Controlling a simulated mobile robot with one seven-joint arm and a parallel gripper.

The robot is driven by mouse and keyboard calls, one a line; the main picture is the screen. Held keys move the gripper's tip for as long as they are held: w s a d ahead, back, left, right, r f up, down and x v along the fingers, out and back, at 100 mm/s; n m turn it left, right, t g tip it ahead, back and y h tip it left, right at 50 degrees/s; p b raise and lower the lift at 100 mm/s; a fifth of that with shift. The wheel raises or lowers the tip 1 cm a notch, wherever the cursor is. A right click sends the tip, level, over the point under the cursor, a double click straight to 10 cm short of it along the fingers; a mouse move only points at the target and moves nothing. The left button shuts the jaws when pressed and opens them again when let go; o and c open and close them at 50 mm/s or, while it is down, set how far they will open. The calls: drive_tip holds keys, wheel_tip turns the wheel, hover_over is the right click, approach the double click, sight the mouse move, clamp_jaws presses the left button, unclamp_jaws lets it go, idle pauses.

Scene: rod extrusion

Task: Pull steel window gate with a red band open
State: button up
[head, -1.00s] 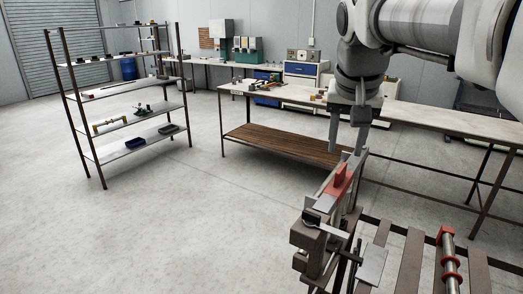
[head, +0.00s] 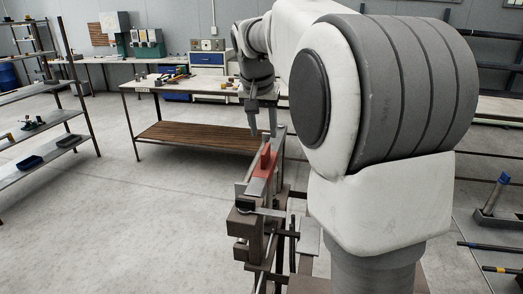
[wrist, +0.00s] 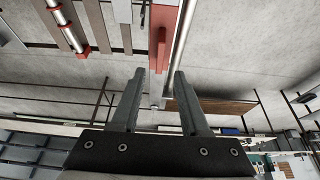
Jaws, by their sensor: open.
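The steel window gate (head: 256,187) is a narrow grey metal piece on the rod machine, with a red band (head: 265,162) and a raised red block. In the wrist view the red band (wrist: 162,32) is at top centre, beside a long bright metal bar. My gripper (head: 262,134) is open, pointing down at the far end of the gate, close to the red band. In the wrist view my gripper (wrist: 160,72) has its fingers apart, with the red piece's end just beyond and between the tips. Contact cannot be told. My arm hides the machine's right part.
A workbench (head: 190,86) with a wooden lower shelf (head: 195,137) stands behind the machine. A shelf rack (head: 85,117) is at left. Blue-handled and rod-like items (head: 497,200) lie at right. The floor (head: 130,225) at left is clear.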

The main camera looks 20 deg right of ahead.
sight(266, 149)
drive_tip(key=x, duration=0.8)
drive_tip(key=shift+f, duration=0.15)
clamp_jaws()
idle(1.1)
